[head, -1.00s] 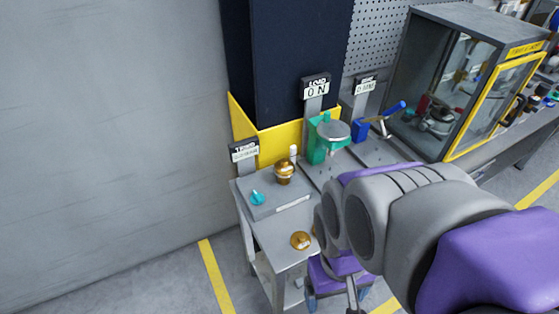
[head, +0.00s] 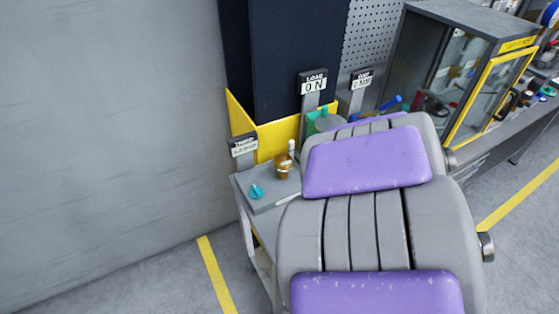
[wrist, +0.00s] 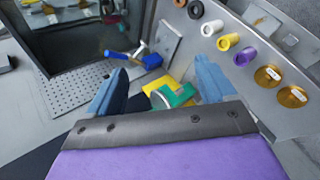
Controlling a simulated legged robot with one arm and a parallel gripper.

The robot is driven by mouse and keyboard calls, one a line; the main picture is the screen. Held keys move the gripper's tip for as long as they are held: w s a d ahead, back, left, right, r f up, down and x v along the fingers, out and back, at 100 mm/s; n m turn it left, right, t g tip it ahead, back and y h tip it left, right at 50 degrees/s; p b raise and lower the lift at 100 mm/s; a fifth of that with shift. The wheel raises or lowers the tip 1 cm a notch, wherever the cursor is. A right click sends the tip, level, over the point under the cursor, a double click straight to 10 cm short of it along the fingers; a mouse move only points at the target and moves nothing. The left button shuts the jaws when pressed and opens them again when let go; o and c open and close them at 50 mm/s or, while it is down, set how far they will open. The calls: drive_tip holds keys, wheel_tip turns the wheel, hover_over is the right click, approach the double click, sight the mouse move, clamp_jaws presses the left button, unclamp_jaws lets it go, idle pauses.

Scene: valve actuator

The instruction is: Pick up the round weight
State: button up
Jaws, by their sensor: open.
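In the wrist view, two round brass discs, the nearer weight (wrist: 292,96) and the farther weight (wrist: 267,75), lie at the right on a grey surface. Each has a small pale mark on top. My gripper (wrist: 161,65) is open and empty, with its blue fingers spread wide. The discs lie to the right of the right finger, apart from it. In the head view, a brass piece (head: 283,168) stands on the small grey table, and my arm hides the table's front part and my gripper.
Several small cylinders, including a purple one (wrist: 245,56) and a yellow one (wrist: 228,41), line up beside the discs. A green fixture (wrist: 178,95) and a blue-handled lever (wrist: 125,53) are near my fingers. A glass-fronted cabinet (head: 455,75) stands at the right.

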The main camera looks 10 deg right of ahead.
drive_tip(key=w+d+n+t, duration=0.4)
drive_tip(key=w+d+n, duration=0.1)
drive_tip(key=w+n, duration=0.4)
drive_tip(key=n+y+b, duration=0.1)
drive_tip(key=n+y, duration=1.4)
drive_tip(key=n, duration=0.9)
approach(286, 158)
drive_tip(key=x, duration=0.3)
drive_tip(key=b+x, duration=0.1)
drive_tip(key=x, duration=0.1)
drive_tip(key=shift+a+r, duration=0.25)
drive_tip(key=shift+a, duration=0.2)
drive_tip(key=shift+w+f+m, duration=0.3)
drive_tip(key=shift+w+f, duration=0.1)
drive_tip(key=shift+w, duration=0.15)
drive_tip(key=x, duration=0.5)
drive_tip(key=shift+f+b, duration=0.15)
drive_tip(key=shift+b, duration=0.2)
drive_tip(key=shift+d, duration=0.1)
